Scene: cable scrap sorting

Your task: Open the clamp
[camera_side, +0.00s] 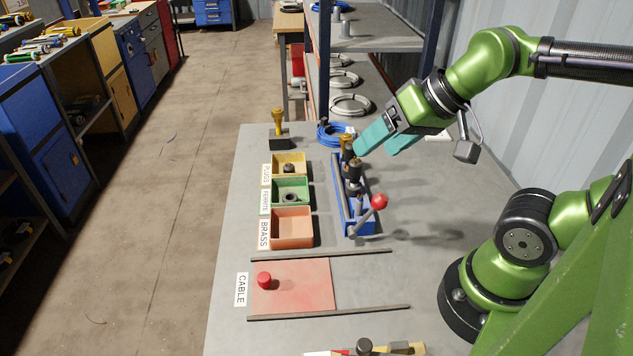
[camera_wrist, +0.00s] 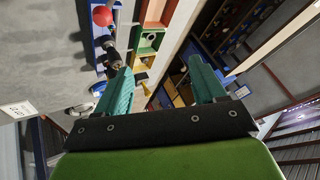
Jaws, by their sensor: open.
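The clamp (camera_side: 357,222) is a long blue fixture on the grey bench, with a lever ending in a red ball (camera_side: 380,201) at its near end. The lever slants up to the right. Dark cylindrical parts (camera_side: 354,170) and a brass-coloured piece stand along the fixture; whether they are gripped is unclear. My gripper (camera_side: 376,151), with teal fingers, is open and empty, above and right of the fixture's far end, apart from the red ball. In the wrist view the red ball (camera_wrist: 102,16) and blue fixture show at the upper left, outside my fingers (camera_wrist: 158,68).
Yellow, green and orange bins (camera_side: 292,228) stand left of the clamp. Nearer is a red mat (camera_side: 300,290) with a red knob, between two grey rails (camera_side: 330,313). A blue cable coil (camera_side: 335,133) and shelf post lie behind. Bench right of the lever is clear.

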